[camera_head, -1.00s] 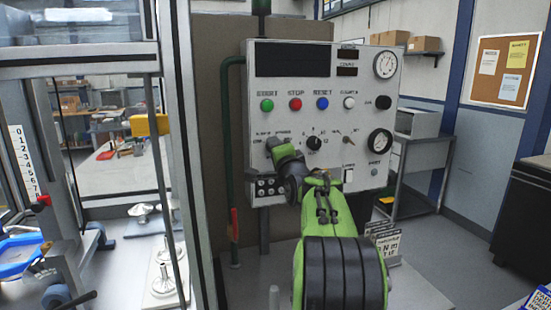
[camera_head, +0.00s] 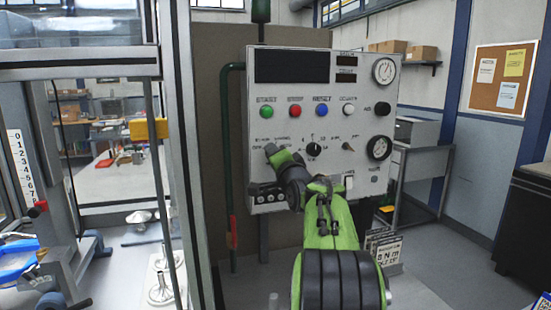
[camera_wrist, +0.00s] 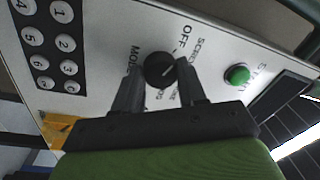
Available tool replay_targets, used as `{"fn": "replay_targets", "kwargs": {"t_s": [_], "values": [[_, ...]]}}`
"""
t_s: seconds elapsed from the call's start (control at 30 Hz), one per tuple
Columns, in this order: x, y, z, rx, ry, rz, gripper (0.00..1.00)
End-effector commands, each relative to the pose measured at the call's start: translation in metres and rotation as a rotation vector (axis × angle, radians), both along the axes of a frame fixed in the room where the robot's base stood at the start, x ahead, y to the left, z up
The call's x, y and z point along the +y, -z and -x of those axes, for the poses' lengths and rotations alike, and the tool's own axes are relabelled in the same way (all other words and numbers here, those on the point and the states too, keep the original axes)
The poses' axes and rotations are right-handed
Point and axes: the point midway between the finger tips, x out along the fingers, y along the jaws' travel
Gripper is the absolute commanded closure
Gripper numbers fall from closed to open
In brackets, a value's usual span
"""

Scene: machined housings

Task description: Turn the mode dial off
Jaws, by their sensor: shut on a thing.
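The mode dial (camera_wrist: 160,70) is a round black knob on the pale control panel (camera_head: 330,95), beside printed words that include OFF and MODE. In the wrist view my gripper (camera_wrist: 160,78) has one dark finger on each side of the dial, shut on it. The exact pointer direction is hard to tell. In the head view my gripper (camera_head: 271,150) reaches the lower left of the panel and hides the dial.
A green START button (camera_wrist: 237,75) is close to the right finger in the wrist view. A numbered keypad (camera_wrist: 50,40) is at upper left. Red (camera_head: 294,111) and blue (camera_head: 322,111) buttons, another black knob (camera_head: 314,149) and gauges share the panel. A metal-framed cabinet post (camera_head: 185,150) stands left.

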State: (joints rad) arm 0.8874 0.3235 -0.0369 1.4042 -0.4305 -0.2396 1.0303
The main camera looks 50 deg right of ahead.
Motion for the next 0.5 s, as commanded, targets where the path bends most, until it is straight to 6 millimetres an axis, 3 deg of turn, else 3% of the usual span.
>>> {"fn": "replay_targets", "kwargs": {"t_s": [0.03,0.2,0.5], "values": [[-0.0003,0.0015,-0.0002,0.003,0.0,-0.002,0.56],[-0.0002,0.0009,-0.0001,0.002,0.0,-0.001,0.34],[0.0018,0.0006,0.004,0.0,0.001,0.0,0.34]]}}
